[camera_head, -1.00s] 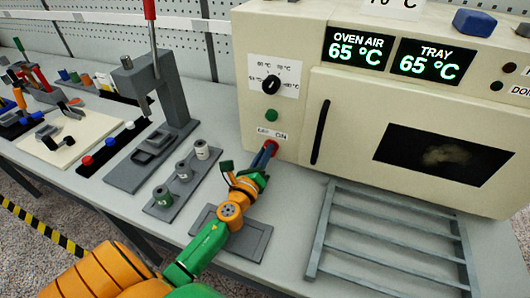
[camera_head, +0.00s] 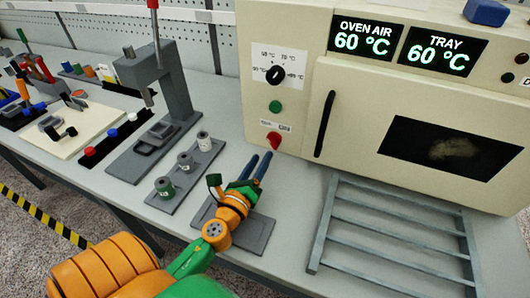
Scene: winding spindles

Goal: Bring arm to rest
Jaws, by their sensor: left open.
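My left arm, green and orange, comes in from the bottom left. Its gripper (camera_head: 257,165) has two dark blue fingers, parted and empty. The fingertips point up toward the red button (camera_head: 273,139) on the oven front and stand apart from it. The gripper hangs over the grey square tray (camera_head: 252,238) on the bench. The beige oven (camera_head: 345,88) has its door closed, and both displays read 60 °C. My right gripper is not in view.
A grey slatted rack (camera_head: 328,222) lies on the bench in front of the oven. Tools and a cream board (camera_head: 90,125) lie farther left.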

